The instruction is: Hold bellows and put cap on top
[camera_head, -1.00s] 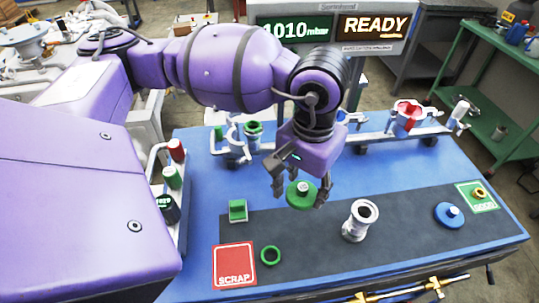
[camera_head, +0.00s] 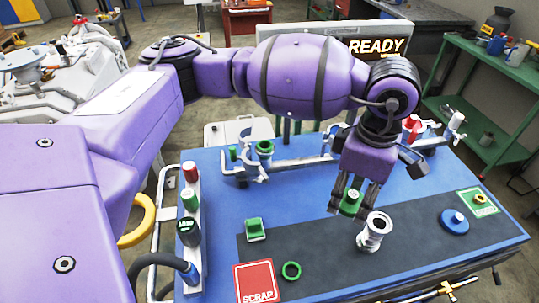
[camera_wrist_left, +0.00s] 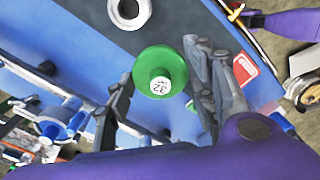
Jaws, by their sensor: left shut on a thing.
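My left gripper (camera_head: 353,209) is shut on the green cap (camera_head: 350,200), with its fingers pointing down. In the left wrist view the cap (camera_wrist_left: 145,66) is a round green disc with a knob whose white top reads 32, between the two fingers. The bellows (camera_head: 372,235) is a silver, flanged tube standing upright with its open end up on the dark mat. The cap is just to the left of and behind the bellows' mouth, apart from it. The bellows' round opening (camera_wrist_left: 128,10) also shows at the top of the left wrist view.
A blue disc (camera_head: 455,221) and a green GOOD plate (camera_head: 477,203) lie right. Pipework with clamps (camera_head: 263,150) runs along the table's back.

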